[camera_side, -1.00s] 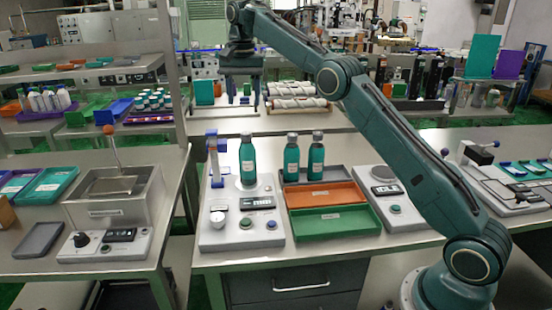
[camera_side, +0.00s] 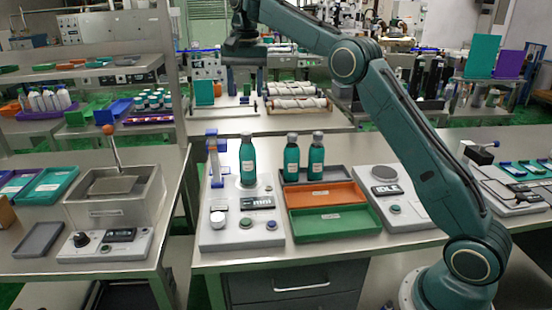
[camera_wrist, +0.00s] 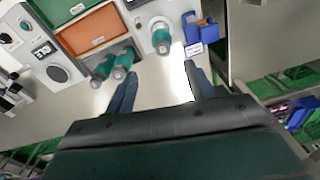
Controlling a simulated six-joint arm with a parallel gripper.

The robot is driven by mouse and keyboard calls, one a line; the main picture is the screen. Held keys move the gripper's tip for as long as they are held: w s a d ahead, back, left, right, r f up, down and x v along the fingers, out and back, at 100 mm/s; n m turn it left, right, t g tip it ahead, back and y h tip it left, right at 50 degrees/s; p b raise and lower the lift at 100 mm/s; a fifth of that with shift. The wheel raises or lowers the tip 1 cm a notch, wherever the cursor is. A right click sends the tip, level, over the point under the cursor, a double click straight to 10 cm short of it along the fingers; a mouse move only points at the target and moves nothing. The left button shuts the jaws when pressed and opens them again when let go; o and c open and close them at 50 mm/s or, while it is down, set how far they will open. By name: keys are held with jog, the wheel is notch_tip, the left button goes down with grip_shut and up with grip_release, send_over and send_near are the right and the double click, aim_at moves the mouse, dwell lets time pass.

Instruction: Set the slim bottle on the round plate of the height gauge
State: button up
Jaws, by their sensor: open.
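A teal bottle with a grey cap (camera_side: 247,160) stands upright on the round plate (camera_side: 247,184) of the height gauge (camera_side: 243,228), beside its blue-and-white post (camera_side: 214,160). In the wrist view this bottle (camera_wrist: 161,40) is seen from above. Two similar teal bottles, one (camera_side: 291,160) and another (camera_side: 317,158), stand upright in the dark grey tray (camera_side: 330,174). Widths look much alike from here. My gripper (camera_side: 243,78) is above the gauge, apart from the bottle. In the wrist view its fingers (camera_wrist: 161,86) are spread with nothing between them.
An orange tray (camera_side: 325,195) and a green tray (camera_side: 334,225) lie in front of the grey one. A device with an IDLE display (camera_side: 385,189) stands to their right. At left, a separate bench holds a metal basin (camera_side: 116,210). Bare bench lies behind the bottles.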

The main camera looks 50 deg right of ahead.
jog(key=s+a+r+n+t, duration=0.1)
jog(key=s+a+r+n, duration=0.2)
jog(key=s, duration=0.6)
jog(key=s+a+r+n+t, duration=0.2)
jog(key=s+a+r, duration=0.15)
jog(key=s, duration=0.55)
jog(key=s+f+n, duration=0.2)
jog(key=s+f, duration=0.2)
jog(key=s, duration=0.3)
jog(key=s+a+f+n+t, duration=0.1)
jog(key=s+f, duration=0.3)
jog(key=s, duration=0.3)
jog(key=s+a+f+n+t, duration=0.1)
jog(key=s+f+n, duration=0.1)
jog(key=s+f, duration=0.2)
jog(key=s, duration=0.3)
jog(key=shift+s+f+n, duration=0.25)
jog(key=shift+n, duration=0.05)
